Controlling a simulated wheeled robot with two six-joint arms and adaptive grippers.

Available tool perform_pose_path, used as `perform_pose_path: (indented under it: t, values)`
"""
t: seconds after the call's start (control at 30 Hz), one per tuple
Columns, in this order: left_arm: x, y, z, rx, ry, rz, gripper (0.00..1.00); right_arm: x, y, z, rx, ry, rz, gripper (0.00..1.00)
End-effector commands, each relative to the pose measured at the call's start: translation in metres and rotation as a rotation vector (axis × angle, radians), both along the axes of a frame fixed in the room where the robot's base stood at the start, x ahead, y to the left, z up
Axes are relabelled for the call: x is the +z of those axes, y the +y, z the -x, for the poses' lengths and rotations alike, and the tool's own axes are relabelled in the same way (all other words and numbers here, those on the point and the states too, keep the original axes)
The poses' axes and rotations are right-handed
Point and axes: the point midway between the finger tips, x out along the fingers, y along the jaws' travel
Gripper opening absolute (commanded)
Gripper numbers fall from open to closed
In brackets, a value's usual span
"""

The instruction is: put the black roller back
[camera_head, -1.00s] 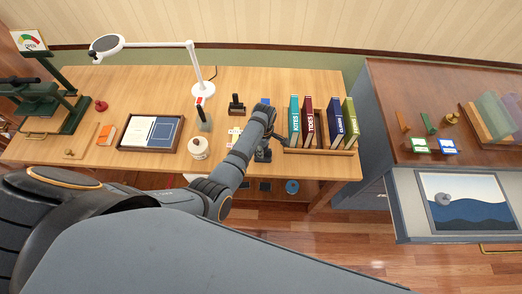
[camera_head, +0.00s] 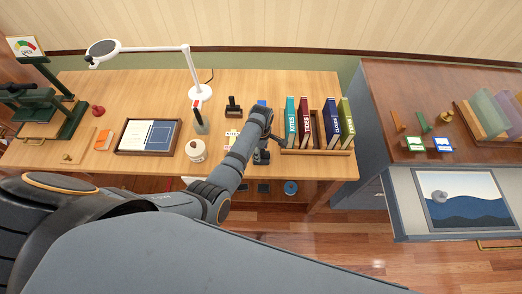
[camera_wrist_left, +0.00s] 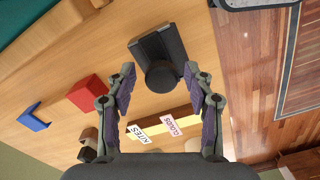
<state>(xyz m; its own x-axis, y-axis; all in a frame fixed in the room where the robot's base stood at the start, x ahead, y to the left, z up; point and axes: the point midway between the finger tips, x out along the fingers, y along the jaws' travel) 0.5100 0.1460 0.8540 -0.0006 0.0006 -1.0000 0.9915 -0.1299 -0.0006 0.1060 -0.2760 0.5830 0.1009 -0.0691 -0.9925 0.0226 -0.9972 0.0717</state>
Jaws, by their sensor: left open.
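In the left wrist view a black block with a round knob-like end (camera_wrist_left: 160,62) lies on the wooden table near its front edge. It may be the black roller; its full shape does not show. My left gripper (camera_wrist_left: 158,78) is open, with a finger on each side of the knob end. I cannot tell whether they touch it. In the head view the left gripper (camera_head: 262,152) is over the front of the table, left of the book rack, and partly hidden by its own arm. My right gripper is out of view.
Upright books stand in a wooden rack (camera_head: 318,151) to the right. A yellow strip with labels (camera_wrist_left: 178,121), a red block (camera_wrist_left: 88,93) and a blue bracket (camera_wrist_left: 34,117) lie close by. A white jar (camera_head: 196,150) and a black-handled tool (camera_head: 233,107) stand further left.

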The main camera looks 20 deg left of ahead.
Motion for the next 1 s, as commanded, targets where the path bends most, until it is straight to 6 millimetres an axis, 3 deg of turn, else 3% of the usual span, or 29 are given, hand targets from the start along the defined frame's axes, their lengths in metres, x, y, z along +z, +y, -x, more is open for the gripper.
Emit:
perform_pose_path:
  t: [0.03, 0.27, 0.6, 1.0]
  values:
    - [0.017, 0.000, 0.000, 0.000, 0.000, 0.000, 0.53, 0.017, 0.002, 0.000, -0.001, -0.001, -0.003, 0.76]
    - [0.067, 0.000, 0.000, 0.000, 0.001, 0.000, 0.53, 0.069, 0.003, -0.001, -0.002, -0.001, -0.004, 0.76]
    - [0.112, -0.001, -0.001, 0.000, -0.001, 0.000, 0.53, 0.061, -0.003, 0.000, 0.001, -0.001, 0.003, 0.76]
    - [0.116, 0.000, 0.000, 0.000, 0.001, 0.000, 0.53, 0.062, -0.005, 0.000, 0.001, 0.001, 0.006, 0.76]
